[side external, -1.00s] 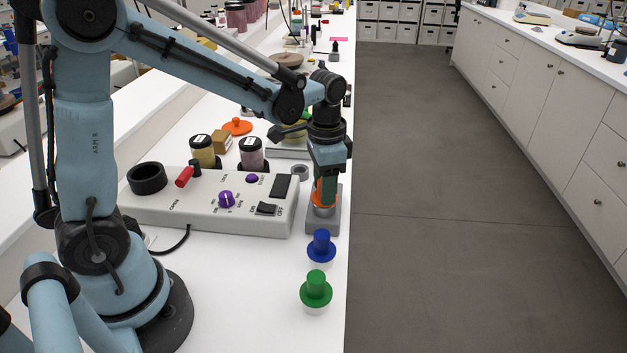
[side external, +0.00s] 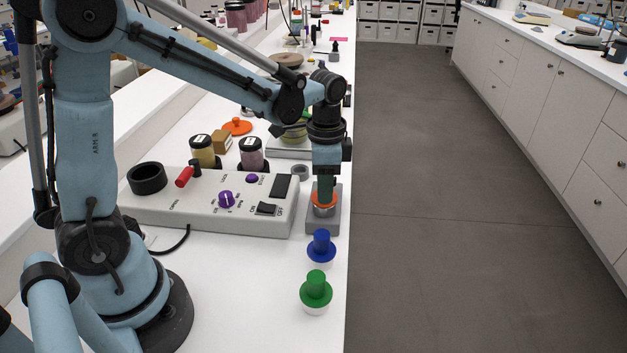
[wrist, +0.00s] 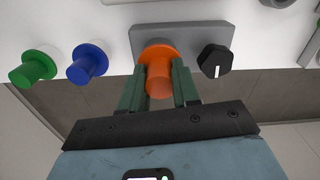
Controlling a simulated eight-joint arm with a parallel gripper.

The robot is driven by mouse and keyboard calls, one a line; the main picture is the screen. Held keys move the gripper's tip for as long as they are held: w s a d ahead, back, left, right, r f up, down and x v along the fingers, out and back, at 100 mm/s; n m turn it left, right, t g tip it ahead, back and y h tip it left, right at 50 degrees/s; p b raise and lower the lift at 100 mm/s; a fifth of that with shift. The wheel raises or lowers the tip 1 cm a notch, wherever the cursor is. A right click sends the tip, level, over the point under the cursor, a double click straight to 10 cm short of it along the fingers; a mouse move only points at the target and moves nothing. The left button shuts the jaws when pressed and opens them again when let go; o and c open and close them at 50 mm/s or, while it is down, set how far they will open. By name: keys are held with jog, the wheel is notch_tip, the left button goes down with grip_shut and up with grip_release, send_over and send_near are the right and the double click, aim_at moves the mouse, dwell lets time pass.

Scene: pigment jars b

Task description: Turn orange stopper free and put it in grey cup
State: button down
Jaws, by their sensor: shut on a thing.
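The orange stopper (side external: 325,204) is at a grey block (side external: 322,226) near the bench's right edge, with a pale ring showing just under its rim. It also shows in the wrist view (wrist: 158,56), its knob between the fingers. My gripper (side external: 326,190) points straight down and is shut on the knob, one green finger on each side; the wrist view shows both fingers (wrist: 159,78). Whether the stopper is loose cannot be told. A small round grey cup (side external: 300,172) stands left of the block's far end, partly cut off in the wrist view (wrist: 278,2).
A black knob with a white mark (wrist: 215,61) is on the same block. A blue stopper (side external: 321,244) and a green stopper (side external: 316,289) stand nearer the front. A white control panel (side external: 170,210) lies left, with jars (side external: 251,154) behind it.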

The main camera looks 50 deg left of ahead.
jog(key=c, duration=1.3)
grip_release()
jog(key=shift+n, duration=0.8)
jog(key=o, duration=0.5)
jog(key=shift+o, duration=0.2)
notch_tip(320, 180, up, 12)
